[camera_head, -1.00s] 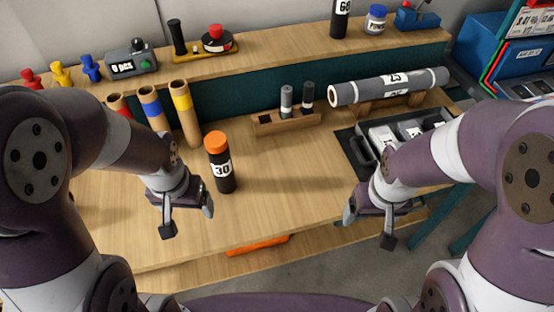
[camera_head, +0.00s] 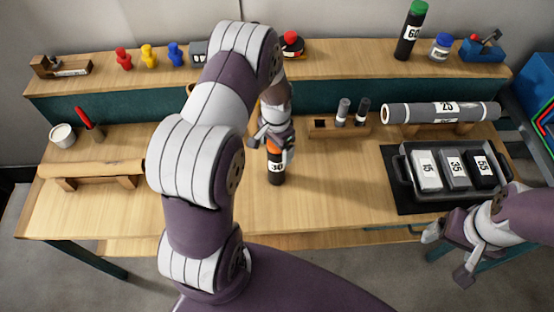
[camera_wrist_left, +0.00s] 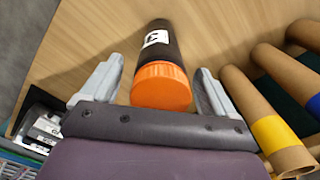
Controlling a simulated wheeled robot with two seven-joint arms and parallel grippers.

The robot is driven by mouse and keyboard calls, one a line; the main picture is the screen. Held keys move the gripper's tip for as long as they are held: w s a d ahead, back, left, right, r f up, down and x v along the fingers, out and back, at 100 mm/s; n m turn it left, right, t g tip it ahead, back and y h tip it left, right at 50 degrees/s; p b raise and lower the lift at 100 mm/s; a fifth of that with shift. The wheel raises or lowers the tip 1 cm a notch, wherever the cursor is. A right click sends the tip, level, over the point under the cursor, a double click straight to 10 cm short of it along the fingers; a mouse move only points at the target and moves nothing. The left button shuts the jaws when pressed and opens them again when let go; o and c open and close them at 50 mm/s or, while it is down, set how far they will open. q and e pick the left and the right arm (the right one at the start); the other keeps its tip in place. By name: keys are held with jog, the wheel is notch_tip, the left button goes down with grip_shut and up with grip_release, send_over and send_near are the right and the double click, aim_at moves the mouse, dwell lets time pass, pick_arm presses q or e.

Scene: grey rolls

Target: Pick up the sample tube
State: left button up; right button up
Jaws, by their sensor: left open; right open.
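A black tube with an orange cap and a white label reading 30 (camera_head: 276,174) stands upright on the wooden table. My left gripper (camera_head: 272,148) is at its cap, fingers open. In the left wrist view the orange cap (camera_wrist_left: 160,86) lies between the two open fingers (camera_wrist_left: 161,80), with a gap on each side. My left arm and gripper hide part of the tube in the head view. My right gripper (camera_head: 449,257) is open and empty at the right, in front of the table. Two smaller grey-topped tubes (camera_head: 343,112) stand in a wooden holder (camera_head: 324,127).
A grey roll labelled 25 (camera_head: 420,112) lies on supports at the right. A black tray (camera_head: 402,173) holds blocks 15, 35 and 55. Cardboard tubes with coloured bands (camera_wrist_left: 272,131) stand close beside my left gripper. A raised shelf (camera_head: 345,65) runs behind.

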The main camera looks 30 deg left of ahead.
pick_arm(q)
jog(key=shift+f, duration=1.1)
jog(key=c, duration=1.6)
jog(key=shift+r, duration=0.15)
